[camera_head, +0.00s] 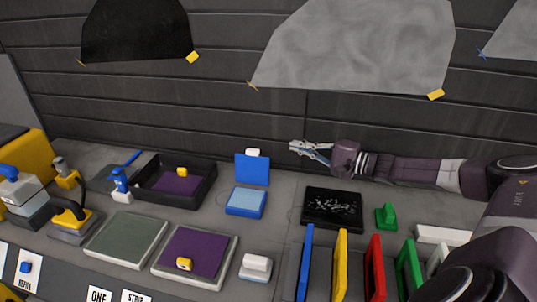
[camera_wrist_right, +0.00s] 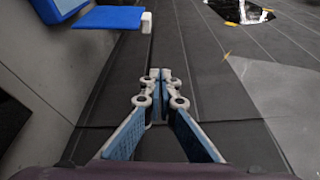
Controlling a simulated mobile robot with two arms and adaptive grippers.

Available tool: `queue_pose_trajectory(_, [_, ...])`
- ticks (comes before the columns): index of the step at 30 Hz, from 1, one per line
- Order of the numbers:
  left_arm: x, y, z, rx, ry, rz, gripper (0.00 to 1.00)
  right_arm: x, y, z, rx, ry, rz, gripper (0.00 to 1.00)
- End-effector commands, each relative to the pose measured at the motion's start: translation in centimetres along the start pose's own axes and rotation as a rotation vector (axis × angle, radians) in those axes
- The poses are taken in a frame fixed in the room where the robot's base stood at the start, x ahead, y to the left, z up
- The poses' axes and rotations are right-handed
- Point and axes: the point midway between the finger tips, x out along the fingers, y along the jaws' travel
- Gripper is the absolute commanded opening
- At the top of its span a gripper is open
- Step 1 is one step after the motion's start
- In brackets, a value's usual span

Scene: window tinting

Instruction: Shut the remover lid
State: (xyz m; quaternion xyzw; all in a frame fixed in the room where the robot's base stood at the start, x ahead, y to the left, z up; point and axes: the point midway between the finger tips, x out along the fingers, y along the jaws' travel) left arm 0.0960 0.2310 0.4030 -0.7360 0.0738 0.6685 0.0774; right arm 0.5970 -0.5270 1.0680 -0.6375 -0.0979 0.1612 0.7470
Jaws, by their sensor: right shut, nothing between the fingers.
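The blue box (camera_head: 246,203) with a light blue top face sits on the bench, left of centre in the head view. Its blue lid (camera_head: 252,169) stands open, raised at the box's back edge, with a white tab (camera_head: 252,152) at its top. The lid also shows in the right wrist view (camera_wrist_right: 108,17), at the upper left, with part of the box (camera_wrist_right: 62,6). My right gripper (camera_head: 293,148) is shut and empty, to the right of the lid and apart from it. My left gripper is not in view.
A black tray (camera_head: 332,209) and a green block (camera_head: 386,216) lie to the right of the box. A dark open bin (camera_head: 207,187) stands to its left. A white block (camera_head: 256,267) is in front. The dark slatted wall (camera_head: 230,100) is behind.

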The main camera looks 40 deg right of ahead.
Motion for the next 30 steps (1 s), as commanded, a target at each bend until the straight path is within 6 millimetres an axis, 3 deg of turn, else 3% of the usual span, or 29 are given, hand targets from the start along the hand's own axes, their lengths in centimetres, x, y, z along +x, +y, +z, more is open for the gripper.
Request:
queue_pose_trajectory(1, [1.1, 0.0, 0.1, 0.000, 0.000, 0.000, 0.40, 0.1, 1.0, -0.2, 0.000, 0.000, 0.000, 0.00])
queue_pose_trajectory(7, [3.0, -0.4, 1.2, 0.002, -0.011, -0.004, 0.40, 0.2, 2.9, -0.5, 0.000, 0.000, 0.000, 0.00])
queue_pose_trajectory(14, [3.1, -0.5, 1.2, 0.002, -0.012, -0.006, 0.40, 0.8, 3.1, -0.5, 0.000, -0.001, -0.003, 0.00])
queue_pose_trajectory(30, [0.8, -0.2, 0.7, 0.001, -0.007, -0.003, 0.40, 9.4, 2.9, -0.5, -0.001, -0.001, -0.004, 0.00])
